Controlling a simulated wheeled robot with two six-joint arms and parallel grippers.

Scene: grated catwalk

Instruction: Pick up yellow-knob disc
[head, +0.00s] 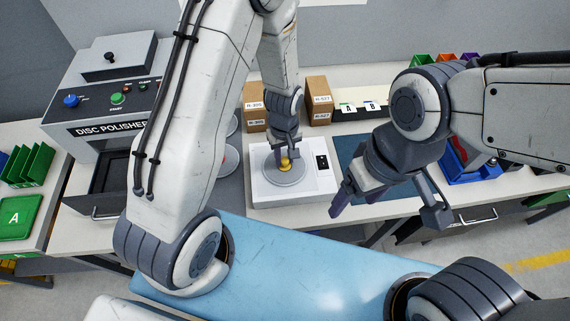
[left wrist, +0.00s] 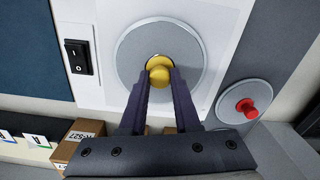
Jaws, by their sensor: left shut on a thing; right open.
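The yellow-knob disc (head: 271,173) is a round grey disc with a yellow knob, lying flat on a white box-shaped device. My left gripper (head: 286,160) points down at it, its fingers closed on the yellow knob. In the left wrist view the disc (left wrist: 135,52) is centred on the white panel and my left fingertips (left wrist: 160,76) grip either side of the knob. I cannot tell whether the disc is lifted off the device. My right gripper (head: 390,206) is open and empty, over the front of the table to the right.
The white device (head: 322,185) has a black switch (left wrist: 80,57). A red-knob disc (left wrist: 243,102) lies beside it. The disc polisher (head: 107,105) stands at left, a green tray (head: 17,218) farther left. Cardboard boxes (head: 318,102) stand behind; a blue bin (head: 470,172) is at right.

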